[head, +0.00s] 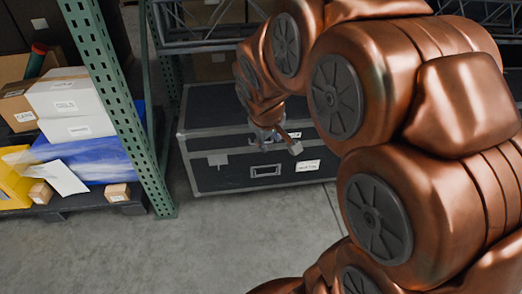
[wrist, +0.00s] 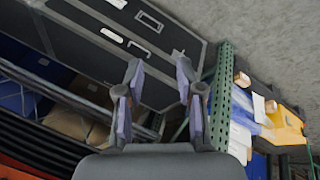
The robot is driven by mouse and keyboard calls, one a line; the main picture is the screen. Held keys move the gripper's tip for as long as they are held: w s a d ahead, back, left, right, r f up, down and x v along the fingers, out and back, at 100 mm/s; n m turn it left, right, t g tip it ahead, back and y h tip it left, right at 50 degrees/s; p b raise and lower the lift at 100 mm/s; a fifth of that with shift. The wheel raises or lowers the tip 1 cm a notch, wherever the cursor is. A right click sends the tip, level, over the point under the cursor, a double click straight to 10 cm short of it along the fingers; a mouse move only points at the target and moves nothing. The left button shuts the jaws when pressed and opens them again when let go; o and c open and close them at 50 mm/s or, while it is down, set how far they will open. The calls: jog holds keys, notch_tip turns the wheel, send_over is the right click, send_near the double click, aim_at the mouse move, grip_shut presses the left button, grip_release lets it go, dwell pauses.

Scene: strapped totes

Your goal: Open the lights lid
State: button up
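A large black case (head: 232,178) with grey metal edging stands on the floor at the middle of the head view, its lid (head: 205,105) lying flat and shut. Its front has a framed recessed handle (head: 266,171), a white label (head: 307,166) too small to read, and a grey latch (head: 217,159) at left. My gripper (head: 275,143) is in front of the case's upper front, partly hidden by my arm. In the wrist view, the fingers (wrist: 160,78) are apart with nothing between them, and the case (wrist: 80,35) fills the upper left. Contact with the case cannot be told.
A green perforated rack post (head: 118,100) stands left of the case. Beyond it, a low shelf holds white boxes (head: 70,105), a blue wrapped bundle (head: 95,158) and a yellow bin (head: 14,180). A metal rack beam (head: 200,46) runs above the case's rear. The floor (head: 200,250) in front is clear.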

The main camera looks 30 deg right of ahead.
jog(key=w+d+f+n+t+b, duration=0.3)
jog(key=w+d+f+b, duration=0.3)
jog(key=w, duration=0.4)
jog(key=w+d+f+n+t+b, duration=0.3)
jog(key=w+d, duration=0.4)
jog(key=w, duration=0.3)
jog(key=w+d+f+n+t+b, duration=0.25)
jog(key=w+d+f+b, duration=0.35)
jog(key=w, duration=0.4)
jog(key=d+f+n+t+y+b, duration=0.3)
jog(key=f+n+y+b, duration=0.8)
jog(key=f, duration=1.3)
jog(key=shift+h, duration=0.7)
jog(key=shift+d+b+x, duration=0.15)
jog(key=shift+b+x, duration=0.4)
jog(key=shift+x, duration=1.25)
jog(key=shift+d+b+x, duration=0.15)
jog(key=shift+b+x, duration=0.35)
jog(key=shift+x, duration=1.3)
jog(key=shift+w, duration=0.1)
grip_shut()
